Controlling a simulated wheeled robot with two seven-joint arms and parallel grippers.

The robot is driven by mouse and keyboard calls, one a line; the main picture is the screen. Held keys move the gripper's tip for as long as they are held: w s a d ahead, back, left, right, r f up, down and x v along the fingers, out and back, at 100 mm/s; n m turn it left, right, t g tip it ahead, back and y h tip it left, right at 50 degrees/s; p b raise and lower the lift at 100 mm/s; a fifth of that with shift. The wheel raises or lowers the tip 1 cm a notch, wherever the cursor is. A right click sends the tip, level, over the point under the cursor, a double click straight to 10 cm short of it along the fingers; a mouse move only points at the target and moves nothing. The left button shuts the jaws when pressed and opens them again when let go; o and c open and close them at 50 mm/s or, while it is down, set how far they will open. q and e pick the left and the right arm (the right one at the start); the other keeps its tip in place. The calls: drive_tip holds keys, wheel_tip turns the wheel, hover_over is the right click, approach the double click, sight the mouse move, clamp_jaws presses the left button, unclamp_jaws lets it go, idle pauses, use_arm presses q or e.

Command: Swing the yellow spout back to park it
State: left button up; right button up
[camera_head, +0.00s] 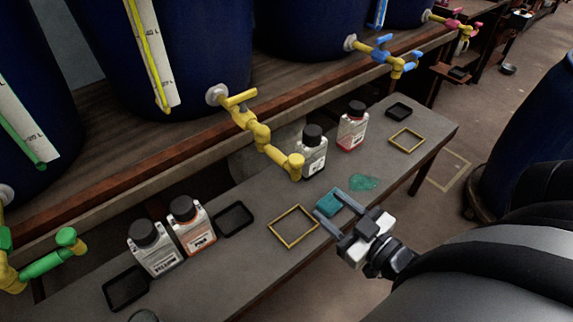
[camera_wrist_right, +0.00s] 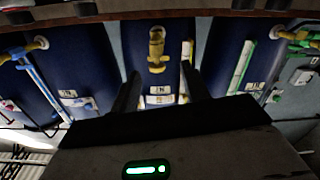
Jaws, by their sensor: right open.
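The yellow spout (camera_head: 262,135) is a jointed pipe below a yellow tap handle (camera_head: 240,98) on the middle blue vat. It reaches out over the bench, and its rounded end is beside a black-capped bottle (camera_head: 313,158). My right gripper (camera_head: 327,202) is open, to the right of and nearer than the spout's end, and apart from it. In the right wrist view the yellow spout (camera_wrist_right: 156,48) appears beyond and between the open fingers. My left gripper is not in view.
A grey bench (camera_head: 250,272) carries bottles, black trays and yellow square frames (camera_head: 283,214). A red-labelled bottle (camera_head: 352,128) stands behind the spout's end. A teal spill (camera_head: 362,182) lies near the gripper. Blue (camera_head: 380,52) and green (camera_head: 45,264) taps flank the spout.

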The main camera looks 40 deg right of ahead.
sight(292, 169)
drive_tip(key=w, duration=0.5)
drive_tip(key=w+b, duration=0.1)
drive_tip(key=w, duration=0.8)
drive_tip(key=shift+w+a+r, duration=0.15)
drive_tip(key=shift+w+a, duration=0.1)
drive_tip(key=shift+w, duration=0.6)
